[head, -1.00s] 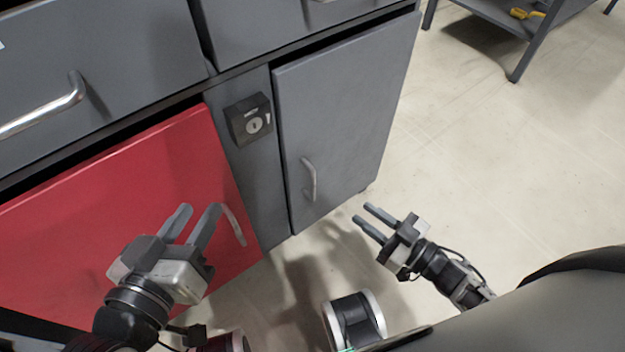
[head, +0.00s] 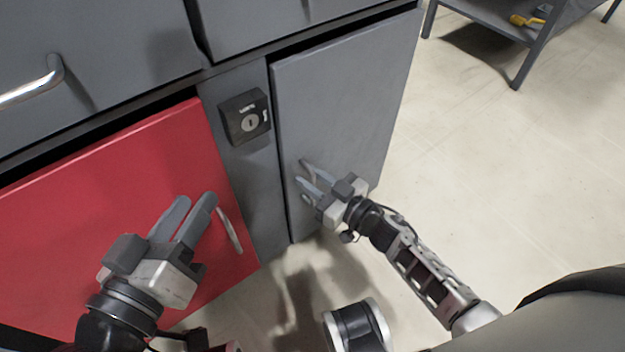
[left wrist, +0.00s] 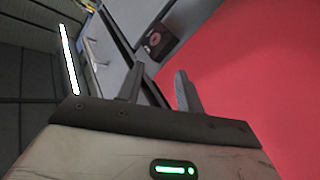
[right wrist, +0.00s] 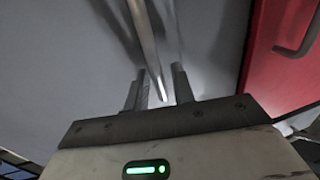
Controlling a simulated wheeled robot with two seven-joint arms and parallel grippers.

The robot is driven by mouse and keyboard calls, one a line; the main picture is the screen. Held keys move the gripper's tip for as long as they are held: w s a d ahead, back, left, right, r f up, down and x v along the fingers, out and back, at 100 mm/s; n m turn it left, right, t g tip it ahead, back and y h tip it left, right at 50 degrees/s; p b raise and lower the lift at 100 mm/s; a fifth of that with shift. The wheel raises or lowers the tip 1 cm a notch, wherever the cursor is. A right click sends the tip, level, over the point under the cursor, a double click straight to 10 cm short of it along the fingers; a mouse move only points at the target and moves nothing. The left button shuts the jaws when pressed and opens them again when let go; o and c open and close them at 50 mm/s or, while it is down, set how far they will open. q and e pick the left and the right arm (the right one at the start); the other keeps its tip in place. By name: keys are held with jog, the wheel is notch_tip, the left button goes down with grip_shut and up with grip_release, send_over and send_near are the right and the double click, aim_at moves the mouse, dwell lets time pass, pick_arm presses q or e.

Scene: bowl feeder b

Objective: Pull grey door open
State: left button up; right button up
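The grey door (head: 350,95) is at the right of the cabinet in the head view and looks closed. Its metal handle (right wrist: 147,40) runs down between the fingers of my right gripper (right wrist: 160,75) in the right wrist view. In the head view, my right gripper (head: 306,178) is at the handle, partly covering it. Its fingers are apart, and I cannot tell whether either touches the handle. My left gripper (head: 197,198) is open and empty in front of the red door (head: 100,190). Its spread fingers also show in the left wrist view (left wrist: 155,82).
A black lock box (head: 245,116) sits on the grey panel between the doors. Grey drawers (head: 120,45) are above. The red door's handle (head: 230,230) is near my left gripper. A grey shelf (head: 530,60) stands back right; the pale floor (head: 480,170) right of the cabinet is clear.

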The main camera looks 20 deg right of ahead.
grip_shut()
jog(key=shift+s+d, duration=0.1)
